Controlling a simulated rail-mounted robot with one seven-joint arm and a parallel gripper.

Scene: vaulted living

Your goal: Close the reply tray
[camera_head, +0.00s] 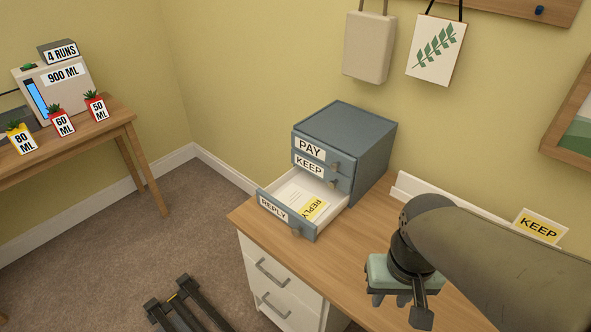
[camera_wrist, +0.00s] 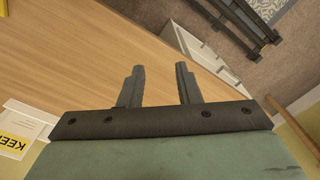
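A blue-grey desk organiser (camera_head: 345,140) stands on the wooden desk against the wall, with trays labelled PAY, KEEP and REPLY. The bottom REPLY tray (camera_head: 273,211) is pulled out toward the front left and has a small knob on its front. A paper with a yellow REPLY label (camera_head: 312,207) lies inside it. The PAY and KEEP trays look shut. My gripper (camera_head: 400,303) is over the desk, to the right of the organiser and apart from it. In the wrist view my gripper (camera_wrist: 159,84) has its two fingers apart with nothing between them.
The desk top (camera_head: 365,235) is bare between organiser and gripper. A yellow KEEP card (camera_head: 538,227) stands at the back right. White desk drawers (camera_head: 280,285) are below. Bags hang on the wall above. A side table (camera_head: 105,128) with labelled pots stands at left.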

